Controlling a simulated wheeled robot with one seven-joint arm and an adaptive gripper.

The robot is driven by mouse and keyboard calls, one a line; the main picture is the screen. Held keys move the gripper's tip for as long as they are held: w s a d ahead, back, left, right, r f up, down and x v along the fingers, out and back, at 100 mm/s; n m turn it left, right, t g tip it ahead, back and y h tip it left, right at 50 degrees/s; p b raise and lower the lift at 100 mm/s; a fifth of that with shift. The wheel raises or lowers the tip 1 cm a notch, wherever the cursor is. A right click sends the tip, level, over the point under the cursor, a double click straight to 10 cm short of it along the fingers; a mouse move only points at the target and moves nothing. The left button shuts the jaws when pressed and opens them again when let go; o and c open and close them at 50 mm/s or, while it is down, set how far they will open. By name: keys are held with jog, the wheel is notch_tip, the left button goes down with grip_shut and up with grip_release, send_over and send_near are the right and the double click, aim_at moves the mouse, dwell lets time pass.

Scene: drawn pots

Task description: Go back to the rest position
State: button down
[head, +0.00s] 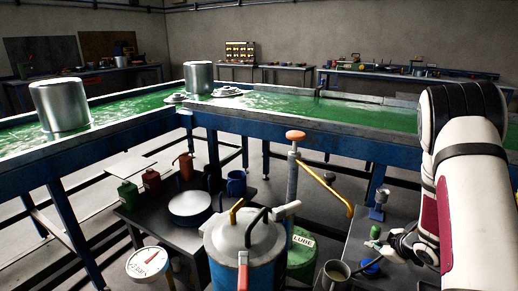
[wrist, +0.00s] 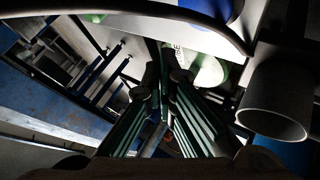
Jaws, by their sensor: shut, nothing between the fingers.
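My gripper (head: 386,250) is at the right of the head view, at the end of my white arm, low over a small dark side table. In the wrist view my gripper (wrist: 165,62) shows its dark fingers close together, with nothing between them. A green drum marked LUBE (head: 302,252) stands left of it; a green and white rounded surface beyond the fingertips in the wrist view may be the same drum. A grey mug (head: 336,272) stands at the table's near left, apart from the gripper. Any contact with nearby things is unclear.
A blue piece (head: 370,267) and a small green bottle (head: 375,232) are close to my gripper. A large lidded pot (head: 243,240) with bent pipes stands front centre. Silver pots (head: 60,104) (head: 198,77) stand on green-topped benches behind. An orange-knobbed post (head: 294,165) rises mid-view.

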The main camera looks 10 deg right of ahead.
notch_tip(320, 180, up, 12)
jog(key=r+m+h, duration=0.1)
jog(key=m+h, duration=0.2)
jog(key=s+a+r+m+g+h, duration=0.1)
jog(key=s+a+r+m+g, duration=0.15)
jog(key=s+a+r, duration=0.4)
jog(key=s+a+r+m+g+y, duration=0.1)
jog(key=s+a+r+m+g, duration=0.15)
jog(key=s+a, duration=0.6)
jog(key=s+a+r+m+g+y, duration=0.1)
jog(key=s+a+r, duration=0.25)
jog(key=s, duration=0.95)
jog(key=s+a+r+m+g+y, duration=0.1)
jog(key=s+a+r, duration=0.4)
jog(key=s, duration=0.5)
notch_tip(320, 180, up, 13)
jog(key=t+p, duration=0.2)
jog(key=p, duration=1)
jog(key=shift+p, duration=0.35)
jog(key=shift+w, duration=0.1)
